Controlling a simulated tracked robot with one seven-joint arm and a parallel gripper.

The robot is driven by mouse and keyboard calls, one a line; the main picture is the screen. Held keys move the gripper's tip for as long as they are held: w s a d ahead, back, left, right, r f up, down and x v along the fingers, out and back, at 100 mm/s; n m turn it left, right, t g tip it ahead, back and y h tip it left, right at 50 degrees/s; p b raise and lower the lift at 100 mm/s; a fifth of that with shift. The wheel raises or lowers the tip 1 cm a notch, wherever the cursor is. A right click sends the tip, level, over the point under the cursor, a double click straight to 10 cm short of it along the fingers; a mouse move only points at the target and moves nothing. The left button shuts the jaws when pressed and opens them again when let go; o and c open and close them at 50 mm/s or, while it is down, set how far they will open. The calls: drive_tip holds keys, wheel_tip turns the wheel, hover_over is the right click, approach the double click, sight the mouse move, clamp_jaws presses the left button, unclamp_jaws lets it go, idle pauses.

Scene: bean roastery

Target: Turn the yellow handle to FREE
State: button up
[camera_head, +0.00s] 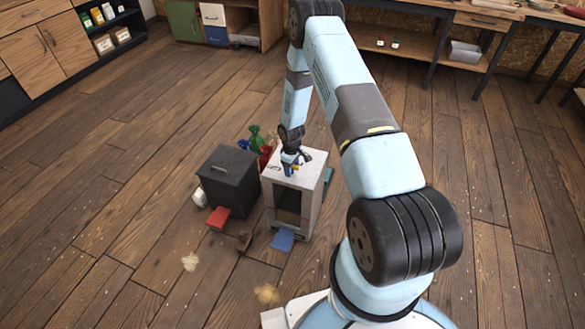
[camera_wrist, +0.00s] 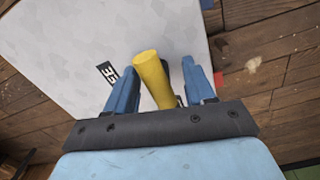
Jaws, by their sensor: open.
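The yellow handle (camera_wrist: 152,78) stands up from the pale top of a box (camera_wrist: 65,40) in the wrist view. My gripper (camera_wrist: 163,85) is open, with its two blue fingers on either side of the handle. A black label with white letters, partly readable as "EE", lies on the box top left of the left finger. The rest of the label is hidden. In the head view my gripper (camera_head: 291,170) is over the top of the white box (camera_head: 309,208), and the handle is mostly hidden there.
A dark lidded box (camera_head: 228,183) stands just left of the white box. Red and green things (camera_head: 255,138) stand behind them. A blue piece (camera_head: 282,241) and a red piece (camera_head: 218,217) are at the boxes' fronts. Open wooden floor surrounds them.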

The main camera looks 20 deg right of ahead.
clamp_jaws()
drive_tip(key=shift+d, duration=0.2)
drive_tip(key=shift+a, duration=0.15)
drive_tip(key=shift+m, duration=0.3)
drive_tip(key=m, duration=0.3)
drive_tip(key=shift+a, duration=0.1)
drive_tip(key=m, duration=0.5)
drive_tip(key=shift+m, duration=0.4)
drive_tip(key=m, duration=0.4)
drive_tip(key=c, duration=1)
unclamp_jaws()
drive_tip(key=shift+m, duration=2.2)
